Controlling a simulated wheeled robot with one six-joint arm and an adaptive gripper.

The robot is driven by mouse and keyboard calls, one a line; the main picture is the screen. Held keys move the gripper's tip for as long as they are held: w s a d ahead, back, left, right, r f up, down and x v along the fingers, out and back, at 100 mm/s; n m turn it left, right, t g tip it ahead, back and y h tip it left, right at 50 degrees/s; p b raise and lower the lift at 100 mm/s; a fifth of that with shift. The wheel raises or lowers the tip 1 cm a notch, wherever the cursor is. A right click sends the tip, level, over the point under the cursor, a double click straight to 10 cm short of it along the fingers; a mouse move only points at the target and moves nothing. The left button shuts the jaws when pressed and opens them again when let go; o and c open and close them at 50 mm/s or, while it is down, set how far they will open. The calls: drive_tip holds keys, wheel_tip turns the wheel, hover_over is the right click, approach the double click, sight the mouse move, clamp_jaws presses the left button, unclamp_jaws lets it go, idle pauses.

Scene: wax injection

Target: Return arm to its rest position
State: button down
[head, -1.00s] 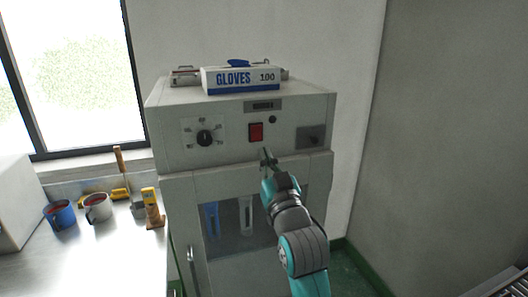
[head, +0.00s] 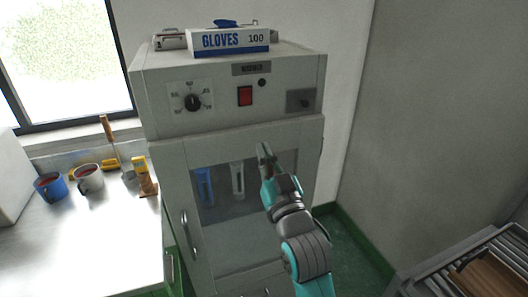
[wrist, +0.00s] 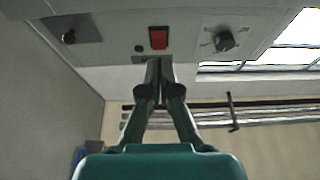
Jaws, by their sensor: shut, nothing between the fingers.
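My gripper (head: 265,152) is shut and empty, raised in front of the grey cabinet (head: 290,185) in the head view. Its fingertips appear a little below the red switch (head: 245,96) on the cabinet's control panel. In the wrist view the two fingers (wrist: 159,66) meet at their tips, with the red switch (wrist: 158,38) just beyond them. I cannot tell the exact gap between fingertips and cabinet, but nothing is held. My arm reaches up from the lower right of the head view.
A dial (head: 192,102) is left of the switch. A gloves box (head: 229,41) lies on the cabinet. A metal bench (head: 95,240) with mugs (head: 88,178) and hand tools stands left. A roller conveyor (head: 450,262) is lower right. Green-edged floor shows between cabinet and conveyor.

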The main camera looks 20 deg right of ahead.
drive_tip(key=shift+f, duration=0.1)
drive_tip(key=s+f+g, duration=0.4)
drive_tip(key=s+f, duration=1.5)
drive_tip(key=f, duration=0.5)
drive_tip(key=s+f+g, duration=0.1)
drive_tip(key=s+f, duration=0.2)
drive_tip(key=s, duration=1)
drive_tip(key=s+f+g, duration=0.2)
drive_tip(key=s+f, duration=0.1)
drive_tip(key=s, duration=1.1)
